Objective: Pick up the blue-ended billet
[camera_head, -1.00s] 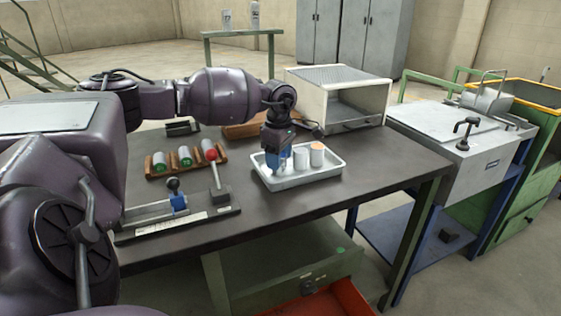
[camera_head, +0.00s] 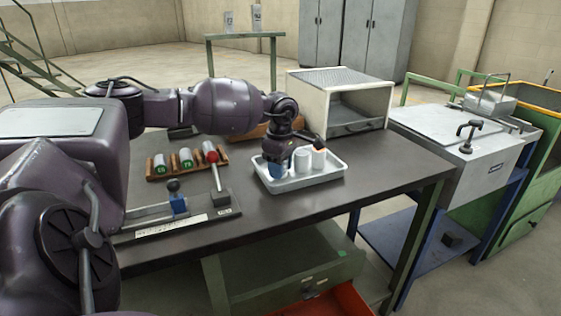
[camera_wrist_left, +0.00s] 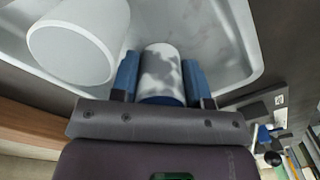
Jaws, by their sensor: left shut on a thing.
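My left gripper (camera_head: 277,170) reaches down into the left part of the white tray (camera_head: 309,184). In the left wrist view its blue fingers (camera_wrist_left: 162,80) are shut on the blue-ended billet (camera_wrist_left: 161,70), a pale, grey-mottled cylinder with a blue band at the end near the gripper. In the head view the gripper mostly hides this billet. A white billet (camera_head: 301,161) and another pale billet (camera_head: 318,159) stand to its right in the tray. One large pale billet (camera_wrist_left: 80,40) also shows in the left wrist view. My right gripper is not in view.
An open-fronted box furnace (camera_head: 340,98) stands behind the tray. The table's front right is clear.

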